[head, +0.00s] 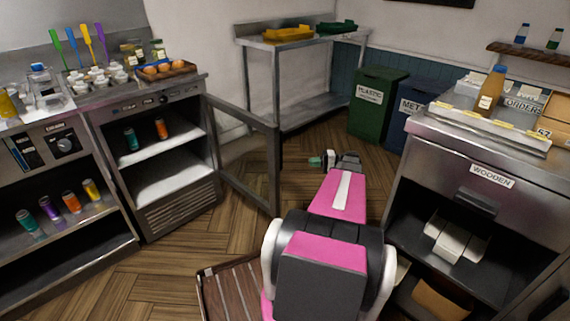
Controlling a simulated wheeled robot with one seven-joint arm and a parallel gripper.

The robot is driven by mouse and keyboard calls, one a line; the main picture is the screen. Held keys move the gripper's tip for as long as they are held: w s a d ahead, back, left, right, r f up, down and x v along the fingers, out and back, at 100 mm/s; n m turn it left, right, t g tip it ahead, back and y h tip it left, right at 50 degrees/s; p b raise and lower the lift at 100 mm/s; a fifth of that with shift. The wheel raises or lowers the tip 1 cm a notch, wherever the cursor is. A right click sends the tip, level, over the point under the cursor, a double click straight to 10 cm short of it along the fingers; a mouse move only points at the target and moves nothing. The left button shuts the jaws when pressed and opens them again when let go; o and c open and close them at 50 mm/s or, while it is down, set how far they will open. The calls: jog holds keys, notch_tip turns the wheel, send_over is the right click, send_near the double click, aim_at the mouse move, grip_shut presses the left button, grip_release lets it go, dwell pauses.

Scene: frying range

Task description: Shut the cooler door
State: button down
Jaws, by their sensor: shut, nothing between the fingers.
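The cooler (180,218) is a steel cabinet at the left with two white shelves and a vented lower panel. Its door (274,168) is a grey frame with a see-through middle. The door stands wide open, swung out from the cooler's right side into the room. My gripper (318,161) is small in view at the far end of my pink and dark arm. It is shut and empty, to the right of the door's free edge and apart from it in the picture. My arm hides part of the gripper.
A steel table (318,106) with yellow and green trays stands behind the door. Green (374,118) and blue (409,110) bins stand at the back. A steel counter (455,150) closes off the right. Wooden floor (215,240) is clear before the cooler.

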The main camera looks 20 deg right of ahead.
jog(key=s+x, duration=0.2)
jog(key=x, duration=0.9)
jog(key=shift+a+r, duration=0.25)
jog(key=shift+a, duration=0.35)
jog(key=shift+w, duration=0.15)
